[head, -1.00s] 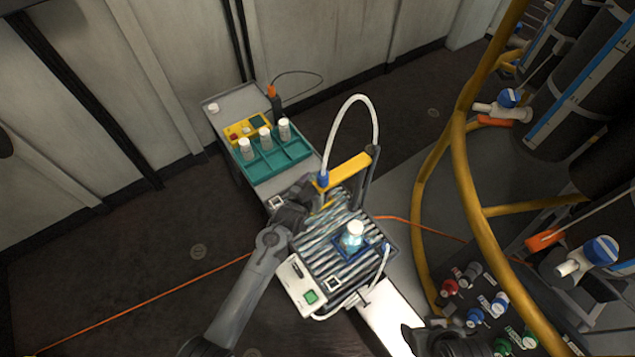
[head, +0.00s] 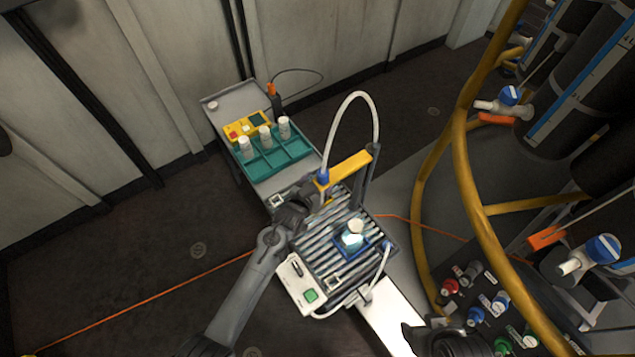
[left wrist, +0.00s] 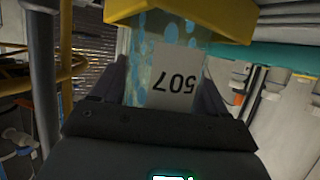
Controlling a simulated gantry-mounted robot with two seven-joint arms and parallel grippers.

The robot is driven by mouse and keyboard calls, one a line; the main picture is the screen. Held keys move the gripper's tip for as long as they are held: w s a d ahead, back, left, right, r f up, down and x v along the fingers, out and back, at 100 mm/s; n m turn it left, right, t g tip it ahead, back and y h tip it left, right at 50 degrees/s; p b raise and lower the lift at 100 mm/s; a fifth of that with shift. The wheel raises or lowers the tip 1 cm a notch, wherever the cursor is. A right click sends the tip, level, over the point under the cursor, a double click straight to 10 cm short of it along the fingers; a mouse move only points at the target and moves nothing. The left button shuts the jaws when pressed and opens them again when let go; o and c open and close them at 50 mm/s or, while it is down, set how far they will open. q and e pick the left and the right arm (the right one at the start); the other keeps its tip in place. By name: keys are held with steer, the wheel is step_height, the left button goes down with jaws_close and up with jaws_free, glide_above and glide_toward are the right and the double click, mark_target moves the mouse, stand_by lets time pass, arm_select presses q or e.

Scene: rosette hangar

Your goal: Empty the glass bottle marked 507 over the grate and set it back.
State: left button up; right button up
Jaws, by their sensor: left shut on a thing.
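My left gripper (head: 312,195) is at the far left corner of the slatted grate (head: 318,250), beside the yellow arm of a stand. In the left wrist view the gripper (left wrist: 165,88) is shut on the glass bottle marked 507 (left wrist: 150,72). The bottle's label reads upside down there, and blue droplets or bubbles show through the glass. A yellow part (left wrist: 185,12) covers its end at the top of that view. In the head view the held bottle is mostly hidden.
Another bottle (head: 352,238) with a pale top stands in a blue square holder on the grate. A teal tray (head: 290,158) holds several white-capped bottles. A white hose (head: 345,105) arches above the stand. Yellow rails and valves are at right.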

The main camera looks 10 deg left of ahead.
arm_select(q)
steer(key=o, duration=1.2)
steer(key=shift+o, duration=0.6)
steer(key=shift+f, duration=0.1)
steer(key=shift+r+p, duration=2.95)
steer(key=shift+r, duration=0.1)
